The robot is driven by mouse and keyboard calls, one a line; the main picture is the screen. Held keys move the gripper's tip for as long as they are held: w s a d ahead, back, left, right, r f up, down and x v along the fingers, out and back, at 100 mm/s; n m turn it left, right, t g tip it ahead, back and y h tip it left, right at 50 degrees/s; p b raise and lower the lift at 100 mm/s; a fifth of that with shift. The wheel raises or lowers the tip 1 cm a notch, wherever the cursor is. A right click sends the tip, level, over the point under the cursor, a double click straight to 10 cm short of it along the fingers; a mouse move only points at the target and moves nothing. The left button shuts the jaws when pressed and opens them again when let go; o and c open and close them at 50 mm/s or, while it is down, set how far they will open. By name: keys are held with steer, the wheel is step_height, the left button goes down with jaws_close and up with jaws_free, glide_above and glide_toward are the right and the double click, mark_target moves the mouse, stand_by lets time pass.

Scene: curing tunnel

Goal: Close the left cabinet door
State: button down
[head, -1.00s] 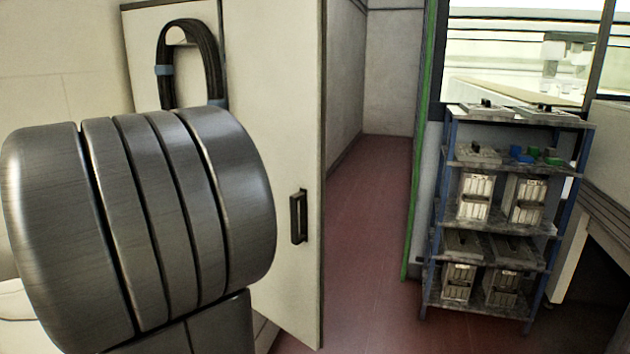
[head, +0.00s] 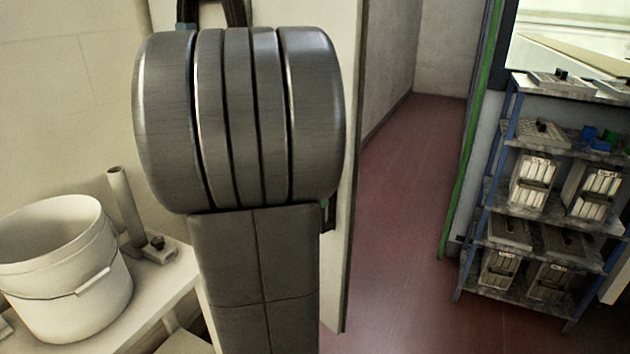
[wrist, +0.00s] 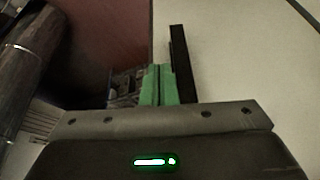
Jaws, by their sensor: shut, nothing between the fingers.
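The pale cabinet door (head: 338,275) stands behind my arm in the head view, which hides most of it. Its free edge runs down just right of my arm. The dark bar handle (head: 330,220) shows only in part there. In the wrist view, the door (wrist: 235,55) fills the right side, and the black handle (wrist: 181,65) stands out from it. My gripper (wrist: 158,72) has green fingers pressed together, empty, just left of the handle. I cannot tell whether they touch it. The door looks swung out, but its hinge side is hidden.
A white bucket (head: 68,265) stands on a pale ledge (head: 165,285) at the left. A blue-framed shelf rack (head: 503,175) with several boxes stands at the right. The red floor (head: 405,200) between door and rack is clear.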

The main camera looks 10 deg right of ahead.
steer(key=shift+w+d+f+p, duration=0.15)
steer(key=shift+w+d+f, duration=0.15)
steer(key=shift+w+d, duration=0.25)
steer(key=shift+w+d+f+p, duration=0.1)
steer(key=shift+w+d+f, duration=0.25)
steer(key=shift+d, duration=0.4)
steer(key=shift+w+d+f+p, duration=0.15)
steer(key=shift+w+d+f, duration=0.15)
steer(key=shift+w+d, duration=0.25)
steer(key=shift+s+d, duration=0.1)
steer(key=shift+d, duration=0.05)
